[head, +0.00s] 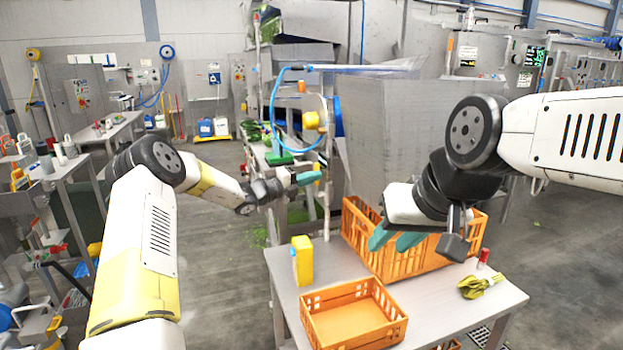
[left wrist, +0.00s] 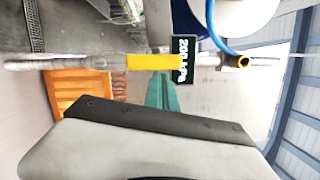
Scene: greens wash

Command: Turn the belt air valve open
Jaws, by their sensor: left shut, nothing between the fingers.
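My left gripper (head: 308,177) is shut and empty, with its teal fingertips beside the upright pipe (head: 327,205) behind the table. In the left wrist view the pipe runs sideways, with a yellow lever or sleeve (left wrist: 154,62) lying along it. A dark display (left wrist: 184,60) next to the yellow part seems to read 200 kPa. The teal finger (left wrist: 164,93) shows just below the yellow part; I cannot tell whether they touch. My right gripper (head: 396,240) hangs over the large orange crate, its teal fingers apart and empty.
The table (head: 285,285) holds a large orange crate (head: 470,240), a smaller orange crate (head: 350,316), a yellow box (head: 302,260), leafy greens (head: 480,286) and a small red-topped item (head: 483,258). A blue hose (head: 273,105) loops near the pipe.

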